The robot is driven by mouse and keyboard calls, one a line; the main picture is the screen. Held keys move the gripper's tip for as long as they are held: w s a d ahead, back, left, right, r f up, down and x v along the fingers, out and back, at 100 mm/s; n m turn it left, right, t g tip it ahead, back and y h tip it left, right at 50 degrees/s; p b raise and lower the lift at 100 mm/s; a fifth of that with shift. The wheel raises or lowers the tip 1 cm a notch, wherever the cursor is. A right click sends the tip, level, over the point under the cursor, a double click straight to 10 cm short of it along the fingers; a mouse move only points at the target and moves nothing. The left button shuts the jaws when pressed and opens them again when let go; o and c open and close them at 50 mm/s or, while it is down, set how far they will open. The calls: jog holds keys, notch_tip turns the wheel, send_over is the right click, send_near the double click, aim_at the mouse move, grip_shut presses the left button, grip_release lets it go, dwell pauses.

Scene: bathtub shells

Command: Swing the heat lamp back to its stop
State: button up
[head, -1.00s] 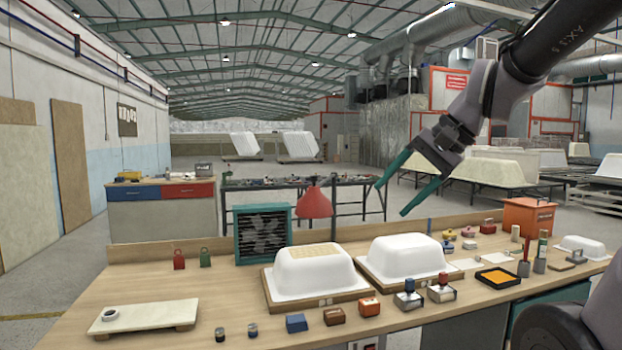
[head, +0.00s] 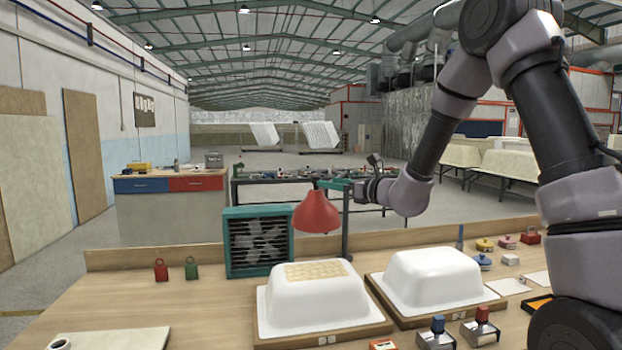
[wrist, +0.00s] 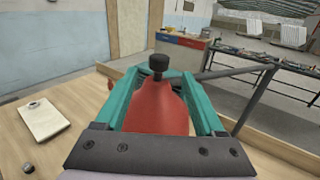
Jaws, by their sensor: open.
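The heat lamp has a red cone shade (head: 316,214) above the back of the left white shell, beside the fan. Its dark post (head: 346,225) stands just right of the shade. In the wrist view the red shade (wrist: 160,108) lies below and between my teal fingers, with a black knob (wrist: 158,66) on top. A dark lamp arm (wrist: 232,73) runs from there to the right. My gripper (wrist: 161,76) is open, its fingers on either side of the knob. In the head view my gripper (head: 334,185) is at the shade's top; contact cannot be told.
A left white shell (head: 310,300) with a tan patch and a right white shell (head: 430,280) sit on wooden boards. A teal-framed fan (head: 258,242) stands left of the lamp. Red and green padlocks (head: 161,270) are further left. The bench's left part is mostly clear.

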jog(key=x, duration=1)
grip_shut()
dwell(1.2)
